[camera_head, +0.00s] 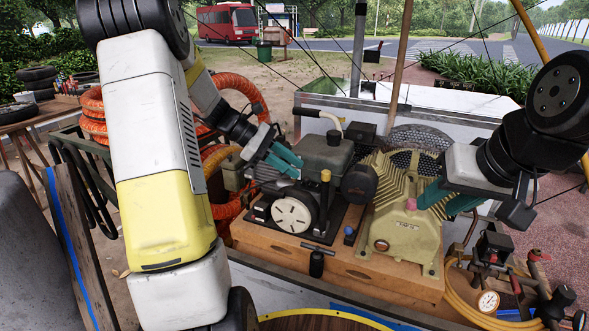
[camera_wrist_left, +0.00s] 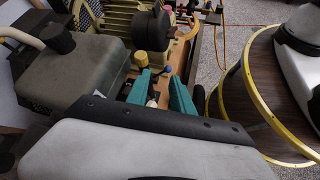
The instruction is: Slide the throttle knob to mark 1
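I cannot tell for sure which part is the throttle knob, and no mark 1 is readable. A yellow knob (camera_head: 326,175) stands upright on the dark engine (camera_head: 325,153), and it also shows in the left wrist view (camera_wrist_left: 141,59). A blue knob (camera_head: 348,231) sits lower, near the wooden base, and shows in the left wrist view (camera_wrist_left: 167,69). My left gripper (camera_head: 286,160) is over the engine's left side, left of the yellow knob. Its teal fingers (camera_wrist_left: 161,92) are apart. My right gripper (camera_head: 449,198) is over the pale green compressor's right side, its fingers apart.
The engine and compressor (camera_head: 400,232) share a wooden base (camera_head: 390,278). A gauge (camera_head: 488,301), valves and a yellow hose lie at the right. Orange hoses (camera_head: 236,84) hang behind my left arm.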

